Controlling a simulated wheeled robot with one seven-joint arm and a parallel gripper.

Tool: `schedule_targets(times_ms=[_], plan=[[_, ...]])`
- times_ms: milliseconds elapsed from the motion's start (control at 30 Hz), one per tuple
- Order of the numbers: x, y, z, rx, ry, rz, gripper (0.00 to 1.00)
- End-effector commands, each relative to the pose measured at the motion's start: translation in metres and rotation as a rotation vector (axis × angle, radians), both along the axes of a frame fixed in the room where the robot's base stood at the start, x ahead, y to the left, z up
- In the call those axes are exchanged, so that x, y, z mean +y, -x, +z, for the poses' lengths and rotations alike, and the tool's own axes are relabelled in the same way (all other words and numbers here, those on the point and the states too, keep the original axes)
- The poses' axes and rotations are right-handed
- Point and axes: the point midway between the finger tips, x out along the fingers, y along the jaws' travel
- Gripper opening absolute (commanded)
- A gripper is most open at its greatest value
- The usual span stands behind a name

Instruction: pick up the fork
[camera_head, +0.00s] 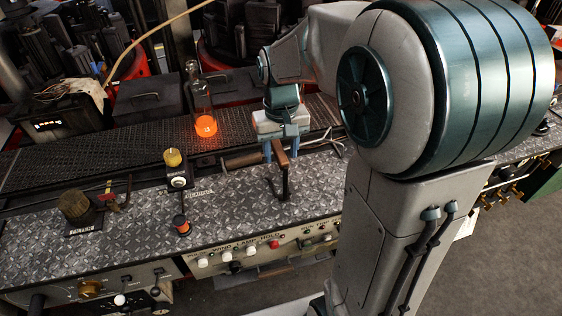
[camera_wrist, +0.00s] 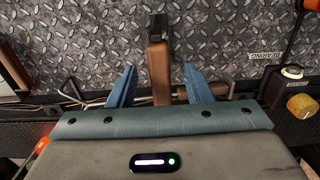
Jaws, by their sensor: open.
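The likely fork is a tool with a brown handle (camera_head: 281,158) and a dark metal end, at the near side of the belt. In the wrist view its handle (camera_wrist: 159,72) lies lengthwise between the fingers, and the dark end (camera_wrist: 157,28) points away from my palm. I cannot make out its prongs. My gripper (camera_head: 280,149) is open and points down over the handle. In the wrist view the blue fingers (camera_wrist: 158,73) stand one on each side of the handle, with a gap visible on both sides. My palm hides the handle's near end.
A glowing orange glass bottle (camera_head: 205,125) stands on the dark belt (camera_head: 110,145), left of my gripper. A yellow-topped knob post (camera_head: 175,165) rises from the diamond-plate deck (camera_head: 235,210). Thin metal rods (camera_head: 325,140) lie right of my gripper.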

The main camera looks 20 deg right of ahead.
Motion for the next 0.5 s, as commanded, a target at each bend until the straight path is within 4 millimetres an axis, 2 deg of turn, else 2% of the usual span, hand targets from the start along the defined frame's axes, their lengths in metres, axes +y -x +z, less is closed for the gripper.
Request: schedule_targets(times_ms=[133, 367, 400, 500], plan=[[0.0, 0.0, -0.015, 0.001, 0.0, 0.0, 0.45], [0.0, -0.001, -0.018, -0.002, 0.0, 0.0, 0.45], [0.0, -0.001, -0.017, -0.002, 0.0, 0.0, 0.43], [0.0, -0.001, -0.017, -0.002, 0.0, 0.0, 0.15]])
